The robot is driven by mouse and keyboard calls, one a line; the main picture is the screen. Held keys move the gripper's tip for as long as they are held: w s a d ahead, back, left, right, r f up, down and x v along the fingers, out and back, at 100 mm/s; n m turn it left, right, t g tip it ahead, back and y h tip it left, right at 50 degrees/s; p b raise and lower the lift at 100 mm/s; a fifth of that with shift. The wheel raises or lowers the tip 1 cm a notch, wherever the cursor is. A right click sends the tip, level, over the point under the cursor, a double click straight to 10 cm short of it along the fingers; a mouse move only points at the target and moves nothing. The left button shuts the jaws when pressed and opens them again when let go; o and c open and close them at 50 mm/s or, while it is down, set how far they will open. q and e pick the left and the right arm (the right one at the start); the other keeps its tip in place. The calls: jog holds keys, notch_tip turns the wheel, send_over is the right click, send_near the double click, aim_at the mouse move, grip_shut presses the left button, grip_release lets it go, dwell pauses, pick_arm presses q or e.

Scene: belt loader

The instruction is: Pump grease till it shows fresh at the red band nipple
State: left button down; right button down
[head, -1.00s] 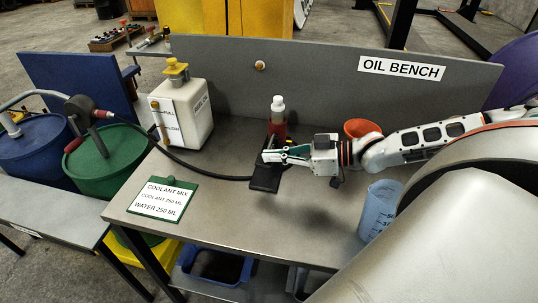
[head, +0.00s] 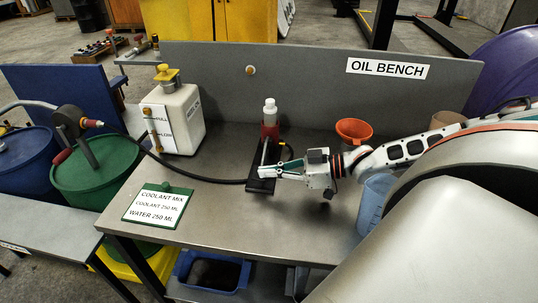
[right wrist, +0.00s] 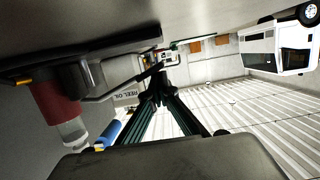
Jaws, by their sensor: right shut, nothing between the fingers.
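A red pump body with a white cap (head: 269,122) stands upright on the oil bench in the head view, behind a black base plate (head: 262,187). It also shows upside down at the left of the right wrist view (right wrist: 55,105). A black hose runs left from near the plate. My right gripper (head: 264,171) is shut and empty, its fingertips low over the plate beside a thin upright bar; I cannot tell whether they touch it. Its fingers show in the right wrist view (right wrist: 160,85). I cannot make out a red band nipple. My left gripper is out of view.
An orange funnel (head: 354,130) and blue measuring jug (head: 374,200) are near my right arm. Green drum (head: 98,180) stands beyond the bench's left edge. The front middle is bare.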

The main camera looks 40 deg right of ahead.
jog(key=shift+s+f, duration=0.2)
jog(key=shift+f, duration=0.2)
jog(key=shift+r, duration=0.3)
notch_tip(320, 180, up, 10)
jog(key=shift+w, duration=0.2)
dwell(0.6)
jog(key=shift+r, duration=0.1)
dwell(1.3)
